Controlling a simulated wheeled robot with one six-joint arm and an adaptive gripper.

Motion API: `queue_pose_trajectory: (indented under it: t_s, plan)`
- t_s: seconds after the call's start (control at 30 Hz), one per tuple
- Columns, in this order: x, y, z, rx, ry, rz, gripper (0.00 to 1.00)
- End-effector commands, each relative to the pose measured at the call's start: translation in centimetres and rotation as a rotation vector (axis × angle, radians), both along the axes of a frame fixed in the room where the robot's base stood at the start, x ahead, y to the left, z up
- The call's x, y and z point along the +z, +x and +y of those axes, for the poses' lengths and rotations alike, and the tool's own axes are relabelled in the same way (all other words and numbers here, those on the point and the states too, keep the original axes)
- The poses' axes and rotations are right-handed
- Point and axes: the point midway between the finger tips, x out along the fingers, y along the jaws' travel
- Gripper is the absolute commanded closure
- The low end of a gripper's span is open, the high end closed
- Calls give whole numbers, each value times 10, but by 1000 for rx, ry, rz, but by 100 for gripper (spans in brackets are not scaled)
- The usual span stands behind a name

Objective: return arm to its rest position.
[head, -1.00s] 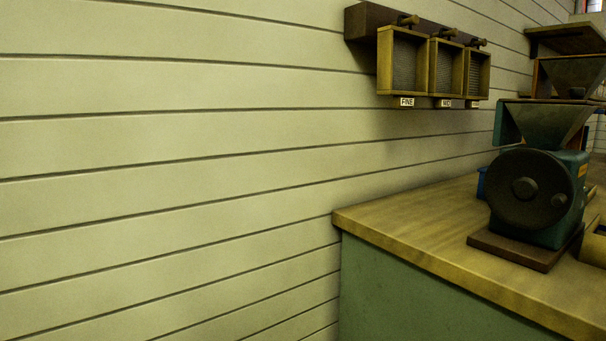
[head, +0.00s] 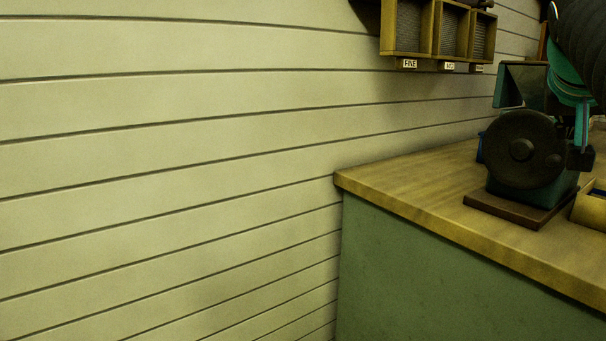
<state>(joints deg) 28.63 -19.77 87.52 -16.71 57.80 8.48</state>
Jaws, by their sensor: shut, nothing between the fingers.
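My gripper (head: 580,156) hangs into the upper right of the head view, dark and ridged above with teal finger parts below. It points down and is shut, with nothing seen in it. The right edge of the picture cuts off part of it, and the rest of my arm is out of view. It overlaps the right side of the dark, round-faced mill (head: 522,150) in the picture. I cannot tell how far apart the two are.
The mill stands on a wooden-topped counter (head: 420,192) with a green front. A yellowish box (head: 590,211) sits at the right edge. Framed sieves (head: 448,30) with labels such as FINE hang on the pale plank wall (head: 180,170).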

Motion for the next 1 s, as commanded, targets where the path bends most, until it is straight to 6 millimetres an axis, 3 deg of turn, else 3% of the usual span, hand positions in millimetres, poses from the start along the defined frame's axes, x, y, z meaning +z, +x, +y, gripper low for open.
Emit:
queue_pose_trajectory:
  t_s: [0.03, 0.1, 0.27, 0.4, 0.6, 0.7, 0.8, 1.0]
  plan:
    - [-30, 3, 14, 42, 29, 37, 100]
    - [-69, 5, 33, 100, 68, 86, 100]
    - [-159, -2, 84, 230, 158, 190, 100]
    - [-234, -21, 133, 339, 232, 276, 100]
    - [-320, -63, 192, 464, 314, 377, 100]
    - [-350, -84, 214, 516, 337, 414, 100]
    - [-366, -99, 229, 566, 337, 435, 100]
    - [-360, -103, 243, 634, 312, 419, 100]
